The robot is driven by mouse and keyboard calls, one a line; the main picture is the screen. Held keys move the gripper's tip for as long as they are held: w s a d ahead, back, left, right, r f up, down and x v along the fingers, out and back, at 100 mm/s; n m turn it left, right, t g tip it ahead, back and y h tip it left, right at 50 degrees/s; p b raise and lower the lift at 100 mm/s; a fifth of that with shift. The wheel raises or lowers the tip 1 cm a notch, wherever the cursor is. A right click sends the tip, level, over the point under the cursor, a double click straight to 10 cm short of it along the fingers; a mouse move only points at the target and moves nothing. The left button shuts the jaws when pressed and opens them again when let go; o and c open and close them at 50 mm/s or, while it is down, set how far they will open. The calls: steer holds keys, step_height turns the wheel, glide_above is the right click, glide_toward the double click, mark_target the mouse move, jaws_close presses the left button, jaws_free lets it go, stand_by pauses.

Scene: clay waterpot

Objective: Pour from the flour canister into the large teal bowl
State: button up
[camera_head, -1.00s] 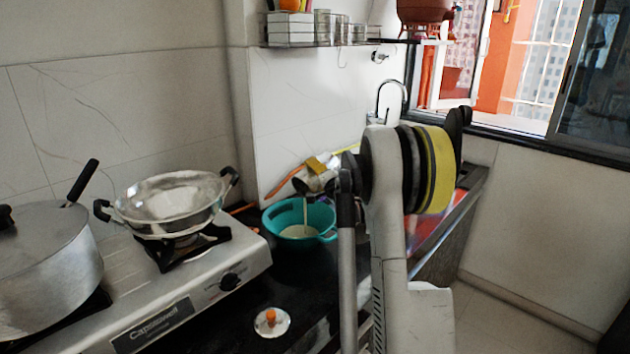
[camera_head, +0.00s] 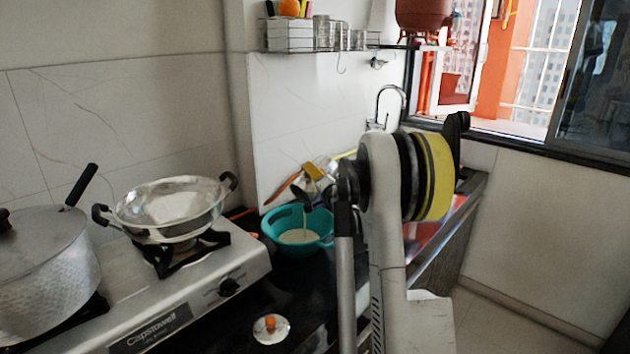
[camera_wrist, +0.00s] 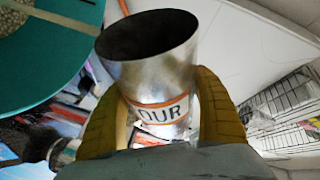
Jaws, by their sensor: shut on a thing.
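The flour canister (camera_wrist: 152,78) is a shiny metal cylinder with an orange-edged label reading "OUR" in the wrist view. My gripper (camera_wrist: 157,90) is shut on it, one yellow finger on each side. In the head view the canister (camera_head: 313,172) is tilted above the large teal bowl (camera_head: 318,222), its dark mouth towards the bowl. A thin pale stream falls from the mouth into the bowl, where pale flour (camera_head: 298,236) covers the bottom. The wrist view shows part of the bowl (camera_wrist: 55,55) at upper left, with a pale streak across it. My arm hides the area right of the bowl.
A steel wok (camera_head: 170,210) and a lidded pot (camera_head: 45,250) stand on the stove (camera_head: 215,280) at left. A small lid with an orange knob (camera_head: 270,328) lies on the dark counter in front. A wire shelf (camera_head: 315,40) hangs above the bowl.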

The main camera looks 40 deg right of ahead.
stand_by(0.4)
steer(key=shift+a+r+n, duration=0.3)
steer(key=shift+a+n, duration=0.1)
steer(key=shift+n, duration=0.1)
stand_by(0.5)
